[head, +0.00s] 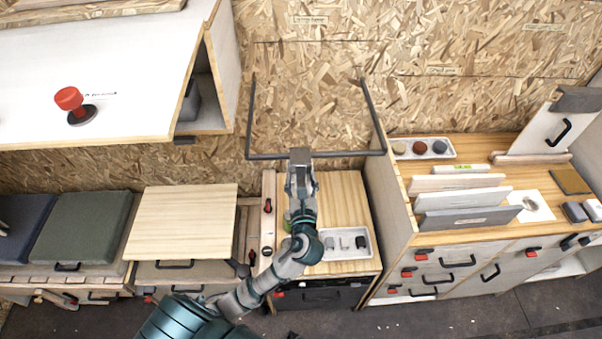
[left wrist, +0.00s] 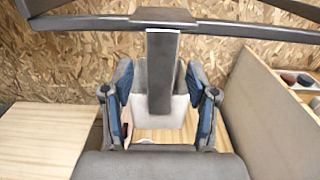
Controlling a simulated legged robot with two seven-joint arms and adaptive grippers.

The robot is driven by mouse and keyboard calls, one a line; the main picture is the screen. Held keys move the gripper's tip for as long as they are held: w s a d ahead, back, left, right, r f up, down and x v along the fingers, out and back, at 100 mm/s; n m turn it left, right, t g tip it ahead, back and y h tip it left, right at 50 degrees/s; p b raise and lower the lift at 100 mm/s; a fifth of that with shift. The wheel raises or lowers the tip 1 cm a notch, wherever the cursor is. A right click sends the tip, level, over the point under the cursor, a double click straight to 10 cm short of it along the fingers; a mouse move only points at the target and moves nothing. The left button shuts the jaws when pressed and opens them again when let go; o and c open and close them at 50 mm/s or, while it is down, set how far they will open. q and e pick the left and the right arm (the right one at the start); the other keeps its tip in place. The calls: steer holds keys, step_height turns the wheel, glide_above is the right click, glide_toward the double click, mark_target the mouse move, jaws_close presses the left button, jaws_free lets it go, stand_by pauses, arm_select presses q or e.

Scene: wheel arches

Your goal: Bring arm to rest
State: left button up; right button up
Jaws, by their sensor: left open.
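My left gripper (head: 300,170) is in the middle of the head view, reaching up over the wooden counter (head: 347,195). Its jaws are open. A dark U-shaped metal frame (head: 350,154) stands out from the chipboard wall at the fingertips. In the left wrist view, the two blue-grey fingers (left wrist: 160,85) stand apart on either side of the frame's flat dark tab (left wrist: 162,70). A gap shows on each side, so they do not grip it. A pale patch lies behind the tab; I cannot tell what it is. My right gripper is not in view.
A white overhead cabinet (head: 110,85) with a red knob (head: 69,99) juts out at upper left. A tall side panel (head: 392,185) borders the counter on the right. A white tray (head: 347,244) lies on the counter beside my forearm. A wooden board (head: 182,215) is at left.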

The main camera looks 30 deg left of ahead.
arm_select(q)
steer(key=d+v, duration=0.1)
steer(key=v, duration=0.9)
steer(key=s+a+f+n+g+h, duration=0.1)
steer(key=s+f+n+g+h, duration=0.2)
steer(key=f+n, duration=0.5)
steer(key=s+a+f+n+g+h, duration=0.2)
steer(key=s+f+n+g, duration=0.15)
steer(key=f+n, duration=0.4)
steer(key=s+d+f+n+g+h, duration=0.3)
steer(key=s+f+n+g+h, duration=0.2)
steer(key=s+f+n, duration=0.6)
steer(key=s+f+g, duration=0.2)
steer(key=s+f, duration=0.1)
steer(key=f, duration=2.5)
steer(key=s+a+f, duration=0.3)
steer(key=s+f, duration=1)
steer(key=s, duration=0.3)
steer(key=shift+s+f+n+g, duration=0.25)
steer(key=shift+f+n+g, duration=0.1)
